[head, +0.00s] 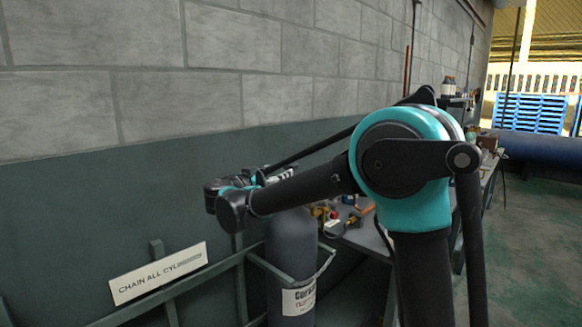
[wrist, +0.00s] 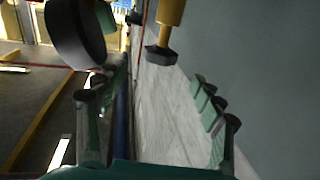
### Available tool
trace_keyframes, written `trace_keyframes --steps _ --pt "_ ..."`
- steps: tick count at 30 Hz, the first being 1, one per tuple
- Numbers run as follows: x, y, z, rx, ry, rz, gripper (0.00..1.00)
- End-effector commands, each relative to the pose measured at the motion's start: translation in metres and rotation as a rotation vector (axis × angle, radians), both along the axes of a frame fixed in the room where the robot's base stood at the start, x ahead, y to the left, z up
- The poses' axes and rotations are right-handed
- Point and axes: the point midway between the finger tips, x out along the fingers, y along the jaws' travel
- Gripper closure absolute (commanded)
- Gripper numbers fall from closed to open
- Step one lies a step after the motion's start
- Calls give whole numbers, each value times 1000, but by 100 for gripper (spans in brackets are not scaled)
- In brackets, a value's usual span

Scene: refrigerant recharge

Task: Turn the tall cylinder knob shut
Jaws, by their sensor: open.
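The tall cylinder (head: 290,248) is dark grey with a white label and stands against the wall in the head view. Its top is hidden behind my arm there, and I cannot make out its knob. In the wrist view a dark knob (wrist: 161,54) sits on the end of a yellow stem at the top centre; I cannot tell for sure that it belongs to the tall cylinder. My gripper (wrist: 153,98) is open, with green-and-dark fingers on both sides and nothing between them. The knob appears beyond the fingertips, apart from them. In the head view the gripper is small and partly hidden by the arm.
A green rail with a white sign (head: 158,273) runs in front of the cylinder. A bench (head: 370,240) with small coloured items stands to its right. A dark round object (wrist: 78,32) fills the wrist view's upper left. The floor at far right is clear.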

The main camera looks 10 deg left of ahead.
Motion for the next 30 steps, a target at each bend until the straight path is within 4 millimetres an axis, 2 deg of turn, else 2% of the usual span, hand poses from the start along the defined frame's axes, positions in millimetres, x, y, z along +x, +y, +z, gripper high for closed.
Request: trace_keyframes --steps 3,9,15,28,30 --pt "23 -12 0 0 0 -3 32" --pt "56 -28 0 0 0 -3 32" --pt "78 -39 0 0 0 -3 32" --pt "85 -42 0 0 0 0 32" --pt "85 -42 0 0 0 0 41"
